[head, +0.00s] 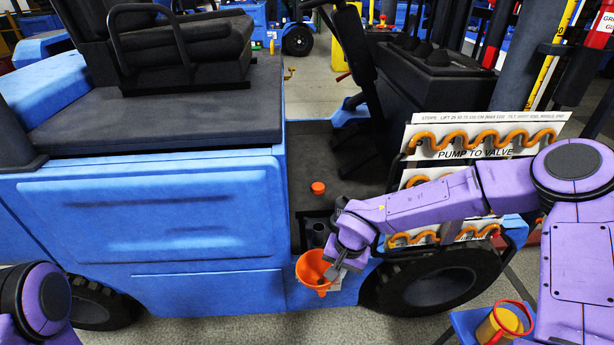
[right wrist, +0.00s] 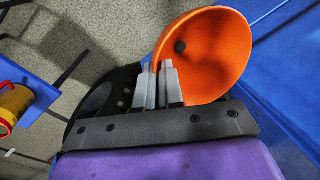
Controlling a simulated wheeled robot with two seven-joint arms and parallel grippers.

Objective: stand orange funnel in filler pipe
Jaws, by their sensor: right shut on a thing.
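The orange funnel (head: 312,266) is held at the side of the blue truck body, in front of and a little below the filler pipe. My right gripper (head: 333,271) is shut on the funnel's rim; the right wrist view shows the two grey fingers (right wrist: 160,84) closed at the edge of the funnel (right wrist: 215,58). The funnel's wide mouth faces up and tilts in the head view. What looks like the filler pipe (head: 317,229) is a dark round opening at the truck's step edge, just above the funnel and apart from it. My left gripper is out of view.
An orange cap (head: 318,187) sits on the truck's dark floor behind the pipe. A front tyre (head: 437,283) and a panel with orange hoses (head: 480,140) are to the right. A yellow can (head: 500,325) stands on a blue surface at bottom right.

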